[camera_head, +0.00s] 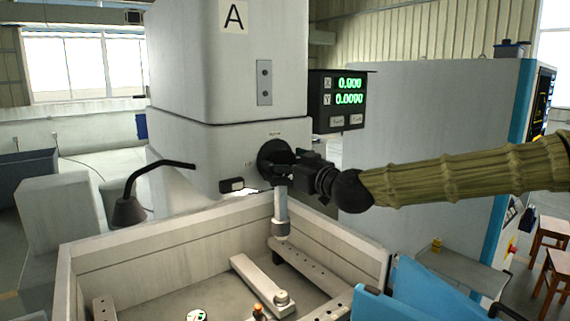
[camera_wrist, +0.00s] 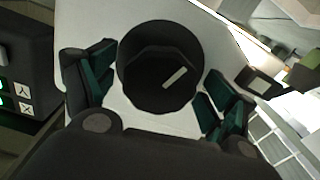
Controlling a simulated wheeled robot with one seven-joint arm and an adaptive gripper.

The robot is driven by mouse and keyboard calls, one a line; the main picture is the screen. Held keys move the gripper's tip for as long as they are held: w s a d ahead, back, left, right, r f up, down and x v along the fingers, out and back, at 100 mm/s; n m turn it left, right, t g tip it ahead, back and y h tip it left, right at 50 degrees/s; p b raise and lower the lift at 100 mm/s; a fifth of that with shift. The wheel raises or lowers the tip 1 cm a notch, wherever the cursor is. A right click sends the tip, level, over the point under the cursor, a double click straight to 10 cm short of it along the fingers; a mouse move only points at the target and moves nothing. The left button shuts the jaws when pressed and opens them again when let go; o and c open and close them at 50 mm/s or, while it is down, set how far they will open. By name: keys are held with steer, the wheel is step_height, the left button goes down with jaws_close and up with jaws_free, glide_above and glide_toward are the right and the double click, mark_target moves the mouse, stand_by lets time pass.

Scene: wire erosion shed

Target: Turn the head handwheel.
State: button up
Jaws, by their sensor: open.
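The head handwheel (camera_wrist: 150,62) is a dark round knob with a pale bar mark on its face, slanting up to the right in the wrist view. In the head view the handwheel (camera_head: 268,152) sits on the front of the light grey machine head (camera_head: 215,140), partly hidden by my gripper. My gripper (camera_head: 284,167) is in front of it. In the wrist view the green-padded fingers of my gripper (camera_wrist: 158,88) are open, one on each side of the knob. Gaps show between the fingers and its rim, so no grip is visible.
A readout box (camera_head: 338,102) with green digits is right of the head. Below are a nozzle (camera_head: 281,215) and an open tank (camera_head: 160,245) with clamp bars. A black gooseneck lamp (camera_head: 128,208) stands left. A grey cabinet (camera_head: 430,110) is behind my arm.

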steer(key=c, duration=1)
steer(key=shift+f+m+b, duration=0.1)
steer(key=shift+m+b, duration=0.2)
steer(key=shift+b, duration=0.2)
steer(key=shift+f+m+b, duration=0.1)
steer(key=shift+m+b, duration=0.9)
steer(key=shift+b, duration=0.15)
steer(key=m+b, duration=0.4)
steer(key=shift+m, duration=0.3)
steer(key=m+b, duration=0.3)
steer(key=m, duration=0.1)
steer(key=shift+r+m+b, duration=0.15)
steer(key=shift+m+b, duration=0.3)
steer(key=shift+m, duration=0.3)
steer(key=shift+r+m+b, duration=0.15)
steer(key=shift+m+b, duration=0.3)
steer(key=shift+m, duration=0.3)
